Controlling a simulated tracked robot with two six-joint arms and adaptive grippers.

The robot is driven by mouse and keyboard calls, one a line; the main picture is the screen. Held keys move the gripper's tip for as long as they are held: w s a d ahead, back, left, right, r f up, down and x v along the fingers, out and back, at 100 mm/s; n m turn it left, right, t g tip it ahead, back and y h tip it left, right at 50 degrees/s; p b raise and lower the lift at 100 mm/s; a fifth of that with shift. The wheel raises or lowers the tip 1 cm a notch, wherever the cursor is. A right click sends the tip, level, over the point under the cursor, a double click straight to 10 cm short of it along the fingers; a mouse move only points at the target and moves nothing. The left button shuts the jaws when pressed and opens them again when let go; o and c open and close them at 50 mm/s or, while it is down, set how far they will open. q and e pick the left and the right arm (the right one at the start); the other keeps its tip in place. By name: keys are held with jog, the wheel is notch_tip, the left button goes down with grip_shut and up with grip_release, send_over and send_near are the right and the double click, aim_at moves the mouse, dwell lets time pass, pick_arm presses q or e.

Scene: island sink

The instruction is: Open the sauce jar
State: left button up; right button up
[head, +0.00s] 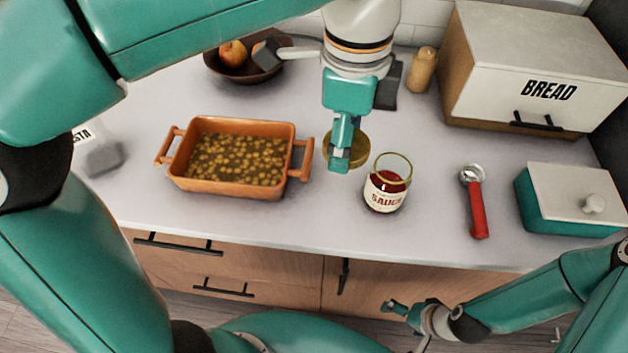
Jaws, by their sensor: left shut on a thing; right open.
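The sauce jar (385,188) stands upright on the counter, right of the middle in the head view. It is clear glass with red sauce and a "SAUCE" label, and its gold-rimmed mouth is uncovered. My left gripper (342,160) is left of and behind the jar, apart from it, shut on the gold jar lid (361,151). The fingers hide part of the lid. I cannot tell whether the lid touches the counter. My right gripper (408,314) is open and empty, low in front of the counter's front edge.
An orange baking dish (187,185) is left of the jar. A red-handled tool (476,205) and a teal lidded box (548,207) are to its right. Behind are a bread box (500,75), a wooden shaker (422,70) and a fruit bowl (270,70). Counter in front of the jar is clear.

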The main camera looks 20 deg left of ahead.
pick_arm(q)
jog(key=b, duration=0.2)
send_over(332, 213)
notch_tip(332, 213, down, 12)
jog(key=shift+a+f, duration=0.1)
jog(key=shift+f, duration=2.8)
jog(key=shift+f, duration=0.2)
jog(key=o, duration=1.3)
jog(key=shift+r, duration=0.1)
notch_tip(332, 213, up, 12)
jog(key=shift+r+p, duration=0.15)
jog(key=shift+p, duration=0.55)
